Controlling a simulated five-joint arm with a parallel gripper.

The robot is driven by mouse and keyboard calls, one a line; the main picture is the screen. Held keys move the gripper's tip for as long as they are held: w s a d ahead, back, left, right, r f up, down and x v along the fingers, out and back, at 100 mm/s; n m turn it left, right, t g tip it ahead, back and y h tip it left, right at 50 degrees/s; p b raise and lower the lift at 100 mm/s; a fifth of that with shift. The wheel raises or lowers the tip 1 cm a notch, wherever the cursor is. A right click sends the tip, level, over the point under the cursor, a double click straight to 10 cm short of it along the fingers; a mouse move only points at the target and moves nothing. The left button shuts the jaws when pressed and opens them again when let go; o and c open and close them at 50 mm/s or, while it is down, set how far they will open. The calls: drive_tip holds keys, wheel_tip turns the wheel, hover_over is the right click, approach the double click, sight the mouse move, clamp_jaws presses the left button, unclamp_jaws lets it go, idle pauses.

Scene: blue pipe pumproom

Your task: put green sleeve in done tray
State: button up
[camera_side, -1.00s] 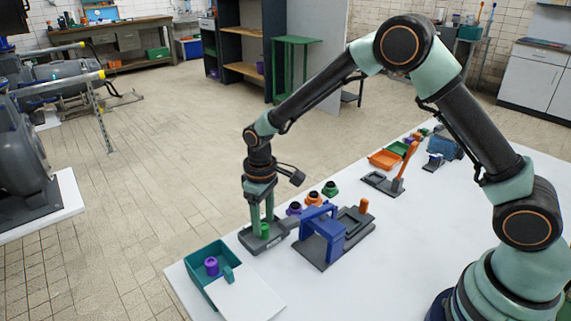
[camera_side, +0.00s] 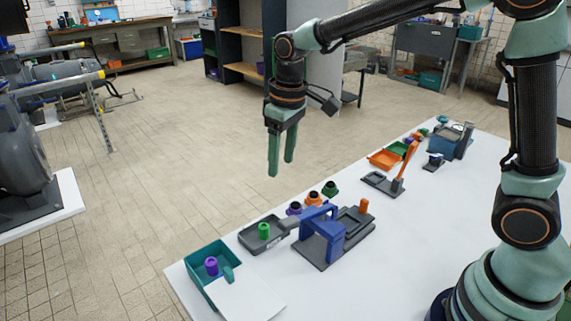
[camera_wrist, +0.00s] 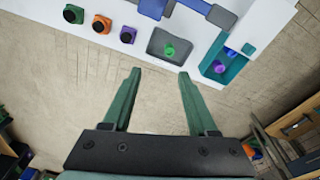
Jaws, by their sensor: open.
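The green sleeve (camera_side: 263,231) stands upright in a shallow grey tray (camera_side: 247,242) at the table's far edge. It also shows in the wrist view (camera_wrist: 169,49), inside the grey tray (camera_wrist: 153,44). A teal tray (camera_side: 204,251) sits in front of it at the near left corner and holds a purple sleeve (camera_side: 211,266); no label is readable on either tray. My gripper (camera_side: 281,168) is open and empty, well above the table, fingers pointing down. In the wrist view the fingers (camera_wrist: 159,72) are apart with only floor between them.
A blue and grey fixture (camera_side: 322,240) stands right of the grey tray. Several black-topped coloured pieces (camera_side: 313,198) line the far edge behind it. A grey stand with an orange handle (camera_side: 406,160) and an orange tray (camera_side: 384,160) are farther back. The table's right side is clear.

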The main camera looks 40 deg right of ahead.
drive_tip(key=s+d+r+m+t, duration=0.1)
drive_tip(key=s+d+r+t, duration=0.1)
drive_tip(key=s+d, duration=0.2)
drive_tip(key=s+d+r+m+t, duration=0.2)
drive_tip(key=s+d+r, duration=0.1)
drive_tip(key=s, duration=0.7)
drive_tip(key=shift+d+r+m, duration=0.15)
drive_tip(key=shift+d+m, duration=0.15)
drive_tip(key=shift+d, duration=0.45)
